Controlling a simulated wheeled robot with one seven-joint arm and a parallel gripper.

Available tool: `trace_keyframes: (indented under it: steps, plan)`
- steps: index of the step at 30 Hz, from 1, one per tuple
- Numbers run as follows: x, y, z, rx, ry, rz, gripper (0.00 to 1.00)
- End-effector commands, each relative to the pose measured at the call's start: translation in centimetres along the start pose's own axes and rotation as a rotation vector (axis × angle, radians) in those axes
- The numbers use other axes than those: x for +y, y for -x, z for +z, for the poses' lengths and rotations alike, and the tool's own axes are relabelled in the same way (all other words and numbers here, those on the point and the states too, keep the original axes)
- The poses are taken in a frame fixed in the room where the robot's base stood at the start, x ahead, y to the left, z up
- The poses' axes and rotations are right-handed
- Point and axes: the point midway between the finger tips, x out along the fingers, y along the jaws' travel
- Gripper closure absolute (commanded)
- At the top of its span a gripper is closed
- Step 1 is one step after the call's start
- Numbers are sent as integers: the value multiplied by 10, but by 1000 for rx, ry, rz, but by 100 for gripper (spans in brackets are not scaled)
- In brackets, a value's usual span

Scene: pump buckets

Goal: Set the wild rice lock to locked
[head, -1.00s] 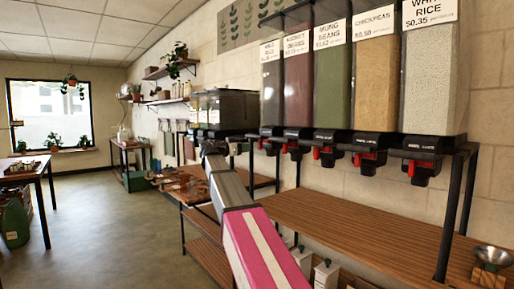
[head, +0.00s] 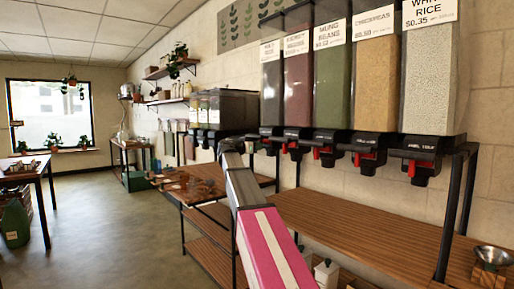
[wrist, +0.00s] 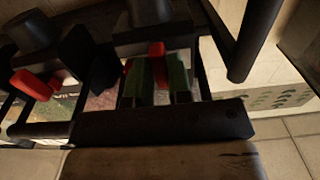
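The wild rice dispenser (head: 270,95) is the leftmost of the row of tall clear bins in the head view, with a black spout below it. In the wrist view, which looks upside down, its red lock lever (wrist: 156,50) shows on the black spout housing (wrist: 150,12). My gripper (wrist: 160,82) has green-tipped fingers standing apart, one each side of the red lever's line. Whether they touch the lever cannot be told. In the head view my gripper is hidden beyond my pink and grey arm.
The neighbouring dispenser's red lever (wrist: 32,84) is close by at left in the wrist view. A black frame post (wrist: 252,40) stands at right. Below the bins is a wooden shelf (head: 370,230), mostly clear, with a metal bowl (head: 493,255) at its right.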

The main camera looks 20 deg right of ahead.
Motion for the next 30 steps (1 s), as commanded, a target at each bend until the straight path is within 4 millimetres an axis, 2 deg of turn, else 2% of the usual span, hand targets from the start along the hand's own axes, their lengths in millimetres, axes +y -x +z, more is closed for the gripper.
trace_keyframes:
  steps: [7,14,21,22,24,30]
  plan:
    - [2,0,0,0,0,0,100]
    - [28,1,1,0,1,0,100]
    - [28,1,0,-1,1,4,100]
    - [28,1,1,-1,1,4,78]
    - [28,1,1,-1,1,4,58]
    - [27,0,0,0,0,2,58]
